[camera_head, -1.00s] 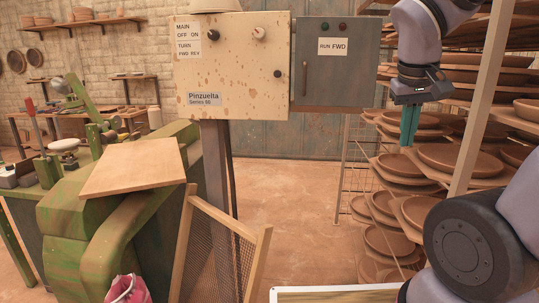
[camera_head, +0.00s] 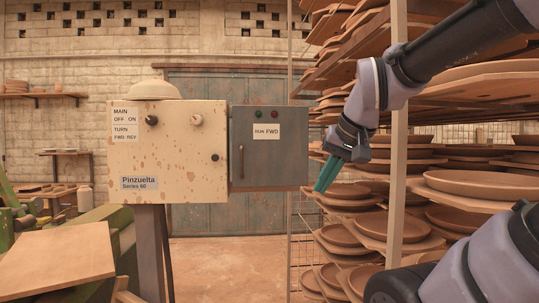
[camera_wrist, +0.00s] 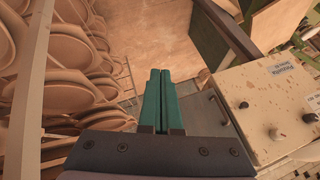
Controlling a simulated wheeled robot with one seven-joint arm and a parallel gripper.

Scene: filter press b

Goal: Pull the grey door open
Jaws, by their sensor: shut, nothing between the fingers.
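The grey door (camera_head: 268,165) is the front of the grey box on the right side of the control cabinet (camera_head: 180,178). It looks shut. It has a dark upright handle (camera_head: 241,161) near its left edge, two small lamps on top and a label "RUN FWD". My gripper (camera_head: 322,186) is to the right of the grey door, apart from it, with its green fingers pointing down and left. In the wrist view my gripper (camera_wrist: 157,78) shows its two green fingers together and empty.
A rack of clay plates (camera_head: 440,185) with a pale post (camera_head: 396,130) stands close on the right, behind my arm. A wooden board (camera_head: 60,258) is at lower left. A large blue-grey door (camera_head: 215,90) is in the back wall. The floor below the cabinet looks clear.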

